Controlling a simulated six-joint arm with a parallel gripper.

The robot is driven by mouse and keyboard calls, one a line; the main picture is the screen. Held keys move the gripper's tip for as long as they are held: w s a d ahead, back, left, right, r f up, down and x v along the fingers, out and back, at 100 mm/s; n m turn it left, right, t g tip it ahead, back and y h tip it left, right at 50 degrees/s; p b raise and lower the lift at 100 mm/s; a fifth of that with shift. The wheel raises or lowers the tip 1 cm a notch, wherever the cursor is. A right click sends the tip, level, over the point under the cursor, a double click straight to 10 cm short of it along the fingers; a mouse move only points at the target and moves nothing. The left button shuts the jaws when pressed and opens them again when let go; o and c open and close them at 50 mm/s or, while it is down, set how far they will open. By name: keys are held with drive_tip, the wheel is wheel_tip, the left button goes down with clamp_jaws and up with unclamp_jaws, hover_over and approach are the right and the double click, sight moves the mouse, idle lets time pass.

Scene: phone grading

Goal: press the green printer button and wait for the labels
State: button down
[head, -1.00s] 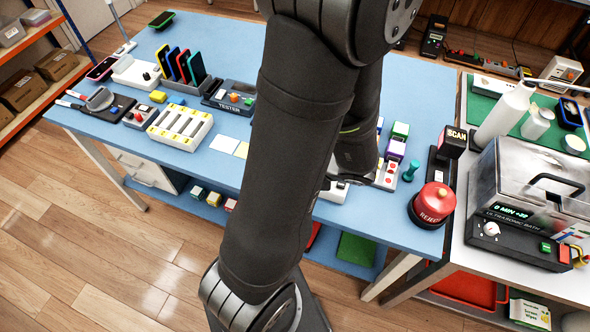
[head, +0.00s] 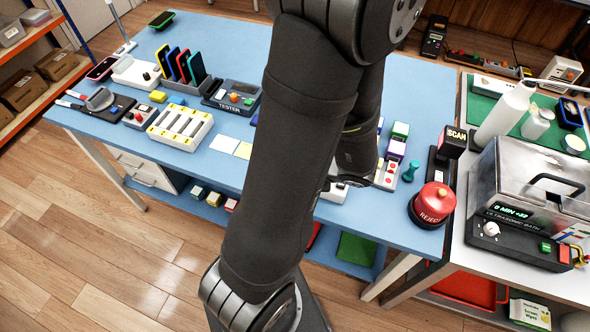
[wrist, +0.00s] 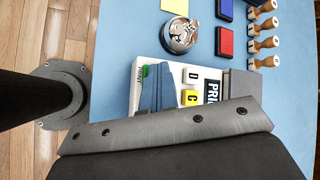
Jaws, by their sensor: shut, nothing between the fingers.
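In the head view my arm hides the gripper and button; only a white part (head: 335,191) that may be the printer shows. I cannot make out any labels.
A shiny round metal object (wrist: 180,35) stands just beyond the printer. A blue pad (wrist: 223,9), a red pad (wrist: 224,40) and several wooden-handled stamps (wrist: 264,43) lie to the right. A red reject button (head: 433,203) stands near the table's right edge.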

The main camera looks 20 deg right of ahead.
drive_tip(key=shift+r, duration=0.8)
drive_tip(key=shift+r, duration=0.1)
drive_tip(key=shift+r, duration=2.4)
drive_tip(key=shift+r, duration=1.9)
